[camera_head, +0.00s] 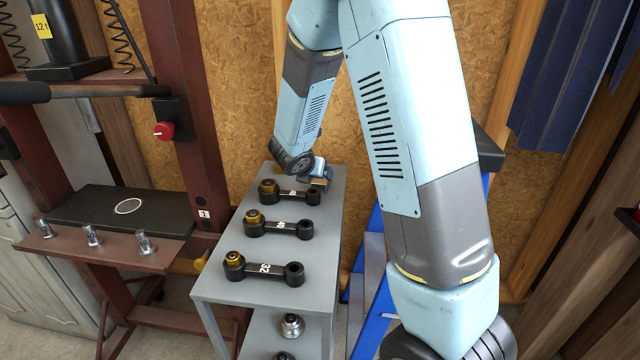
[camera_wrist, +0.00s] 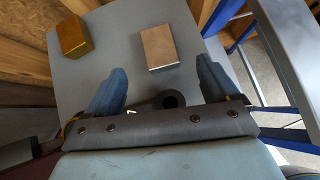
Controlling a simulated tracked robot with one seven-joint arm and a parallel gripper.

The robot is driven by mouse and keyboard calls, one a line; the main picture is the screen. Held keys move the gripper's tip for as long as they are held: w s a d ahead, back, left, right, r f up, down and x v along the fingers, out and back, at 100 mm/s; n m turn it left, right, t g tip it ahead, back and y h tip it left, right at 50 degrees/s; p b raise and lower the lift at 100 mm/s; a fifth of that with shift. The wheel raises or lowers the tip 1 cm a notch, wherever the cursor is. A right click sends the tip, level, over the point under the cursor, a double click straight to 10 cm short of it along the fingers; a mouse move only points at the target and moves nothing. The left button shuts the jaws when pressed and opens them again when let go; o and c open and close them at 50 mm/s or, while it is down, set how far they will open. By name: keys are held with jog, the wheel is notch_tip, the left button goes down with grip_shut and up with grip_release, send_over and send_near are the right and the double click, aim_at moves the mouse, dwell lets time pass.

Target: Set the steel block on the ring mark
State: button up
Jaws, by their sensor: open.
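The steel block (camera_wrist: 159,47) is a pale, silvery-tan rectangular block on the grey table top. In the wrist view it lies ahead of my gripper (camera_wrist: 161,85), between the lines of the two blue fingers and beyond their tips. The fingers are spread with nothing between them. In the head view my gripper (camera_head: 318,172) is low over the far end of the table, and the block cannot be made out there. The ring mark (camera_head: 128,206) is a white ring on a black plate (camera_head: 85,212) at the left, with nothing on it.
A brass-coloured block (camera_wrist: 73,37) lies left of the steel block. Several black link arms with brass bushings, one marked 32 (camera_head: 264,268), lie on the grey table (camera_head: 225,287). Metal studs (camera_head: 92,235) stand before the plate. A red press upright (camera_head: 180,100) rises between plate and table.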

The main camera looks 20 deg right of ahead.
aim_at(321, 182)
jog(key=shift+x, duration=4.15)
jog(key=shift+w+a, duration=0.1)
jog(key=shift+r, duration=0.1)
grip_shut()
